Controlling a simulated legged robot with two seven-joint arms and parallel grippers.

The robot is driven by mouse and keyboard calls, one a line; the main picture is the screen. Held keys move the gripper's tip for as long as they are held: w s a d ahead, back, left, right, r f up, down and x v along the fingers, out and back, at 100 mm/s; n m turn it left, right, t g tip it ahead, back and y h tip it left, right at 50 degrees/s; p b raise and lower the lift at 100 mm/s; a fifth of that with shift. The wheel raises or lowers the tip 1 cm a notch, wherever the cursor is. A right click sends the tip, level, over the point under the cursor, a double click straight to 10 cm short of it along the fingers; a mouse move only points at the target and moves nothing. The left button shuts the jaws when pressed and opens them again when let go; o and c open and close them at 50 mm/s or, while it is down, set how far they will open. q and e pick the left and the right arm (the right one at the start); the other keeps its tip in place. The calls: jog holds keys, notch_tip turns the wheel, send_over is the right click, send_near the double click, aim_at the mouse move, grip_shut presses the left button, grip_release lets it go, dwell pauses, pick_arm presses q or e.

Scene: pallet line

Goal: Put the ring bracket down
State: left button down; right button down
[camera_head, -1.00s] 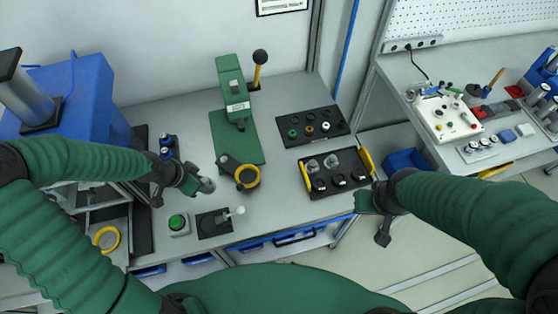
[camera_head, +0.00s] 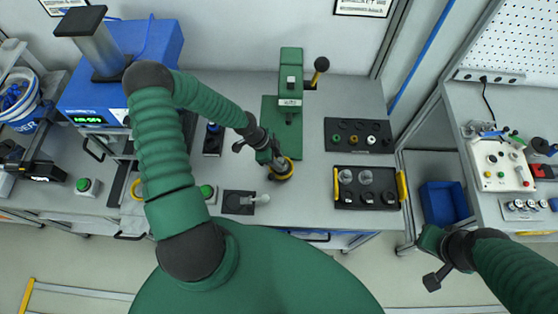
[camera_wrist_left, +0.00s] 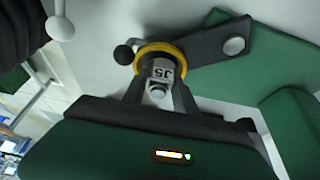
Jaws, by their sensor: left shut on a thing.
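The ring bracket, a yellow ring with a dark flat arm, shows at its ring (camera_head: 287,172) near the green press stand in the head view. In the left wrist view its yellow ring (camera_wrist_left: 152,48) and dark arm (camera_wrist_left: 212,46) are clear. My left gripper (camera_head: 273,160) is shut on the bracket at the ring; its fingers (camera_wrist_left: 160,88) partly hide the ring. I cannot tell whether the bracket touches the table. My right gripper (camera_head: 432,262) is at the lower right, away from the bracket; its jaw opening is unclear.
The green press (camera_head: 289,90) stands behind the bracket. A black tray (camera_head: 358,134) and a yellow-handled tray (camera_head: 368,202) lie to the right. Bare grey tabletop (camera_head: 310,165) shows right of the bracket.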

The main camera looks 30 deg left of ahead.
pick_arm(q)
jog(key=shift+w+d+f, duration=0.1)
jog(key=shift+f, duration=0.75)
jog(key=shift+d+r, duration=0.1)
jog(key=shift+d, duration=0.05)
jog(key=c, duration=1.3)
grip_release()
jog(key=shift+o, duration=0.2)
pick_arm(e)
jog(key=shift+d, duration=0.3)
jog(key=shift+a+r, duration=0.1)
